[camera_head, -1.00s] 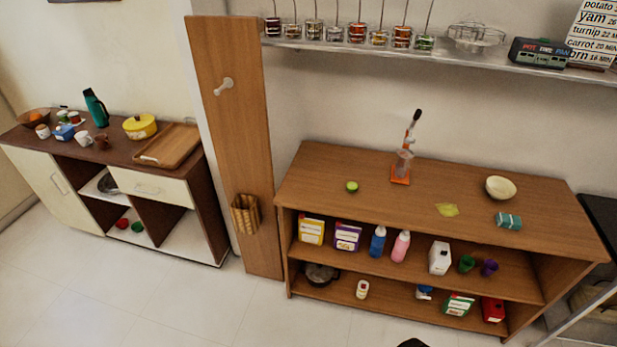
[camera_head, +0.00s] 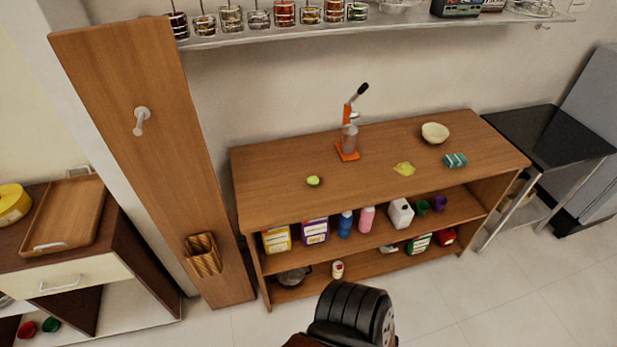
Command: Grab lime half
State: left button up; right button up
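The lime half (camera_head: 313,181) is a small bright green piece on the top of the wooden shelf unit (camera_head: 270,200), left of the orange juice press (camera_head: 348,140). Neither of my grippers shows in the head view. A black jointed part at the bottom centre appears to be part of my own body, well in front of the shelf unit. Nothing touches the lime half.
Bottles and boxes fill the shelves below. A tall wooden panel (camera_head: 150,170) stands left. Floor (camera_head: 490,300) at right front is clear.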

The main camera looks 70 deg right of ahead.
aim_at(314, 181)
jog(key=z, duration=0.6)
jog(key=i, duration=0.9)
jog(key=z, duration=0.85)
